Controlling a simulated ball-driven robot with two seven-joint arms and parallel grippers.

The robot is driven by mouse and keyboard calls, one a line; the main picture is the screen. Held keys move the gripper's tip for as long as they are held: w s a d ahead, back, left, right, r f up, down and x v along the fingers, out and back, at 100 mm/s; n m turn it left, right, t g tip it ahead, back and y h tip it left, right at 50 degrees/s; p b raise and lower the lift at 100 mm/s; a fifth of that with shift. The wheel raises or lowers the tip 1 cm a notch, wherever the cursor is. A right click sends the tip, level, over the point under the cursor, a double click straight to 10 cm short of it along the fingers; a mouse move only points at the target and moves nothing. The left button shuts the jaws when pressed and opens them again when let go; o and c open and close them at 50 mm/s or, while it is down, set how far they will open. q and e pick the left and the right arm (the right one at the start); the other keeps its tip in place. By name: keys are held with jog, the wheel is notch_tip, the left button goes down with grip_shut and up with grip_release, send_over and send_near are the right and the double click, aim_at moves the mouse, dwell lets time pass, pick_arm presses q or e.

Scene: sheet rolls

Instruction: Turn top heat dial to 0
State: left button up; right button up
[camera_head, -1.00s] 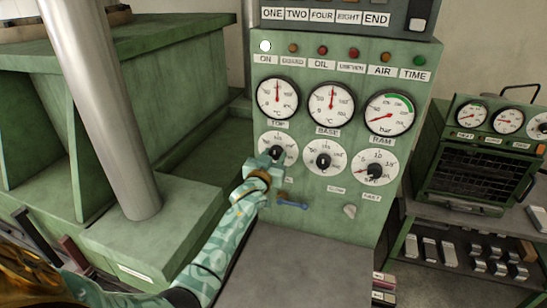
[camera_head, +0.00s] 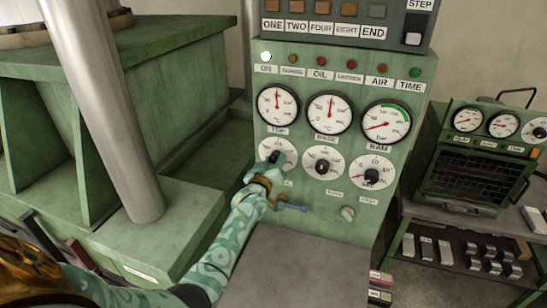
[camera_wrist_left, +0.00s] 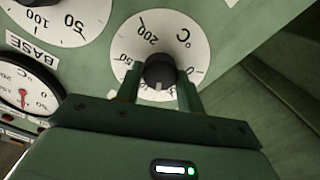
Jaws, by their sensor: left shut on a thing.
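The top heat dial (camera_head: 290,147) is a white round scale with a black knob, below the TOP gauge on the green panel. My left gripper (camera_head: 272,160) covers its lower left part in the head view. In the left wrist view the dial (camera_wrist_left: 145,30) faces me, with 200 at upper left. My left gripper (camera_wrist_left: 160,84) is shut on the black knob (camera_wrist_left: 159,70), one finger on each side. A white mark on the knob points down toward the gripper body. The scale behind the gripper is hidden. My right gripper is in neither view.
The base dial (camera_head: 323,152) and ram dial (camera_head: 387,172) sit to the right. A grey ledge (camera_head: 290,265) juts out under the panel. A metal column (camera_head: 105,120) stands left.

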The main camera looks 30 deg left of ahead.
pick_arm(q)
jog(key=n+p, duration=0.2)
jog(key=n, duration=0.2)
jog(key=shift+n, duration=0.3)
jog(key=n, duration=0.4)
jog(key=shift+f+n+p, duration=0.1)
jog(key=shift+n+p, duration=0.2)
jog(key=shift+p, duration=0.05)
jog(key=n, duration=0.4)
jog(key=shift+n, duration=0.3)
jog(key=shift+n+b, duration=0.45)
jog(key=shift+n, duration=1.65)
jog(key=o, duration=1)
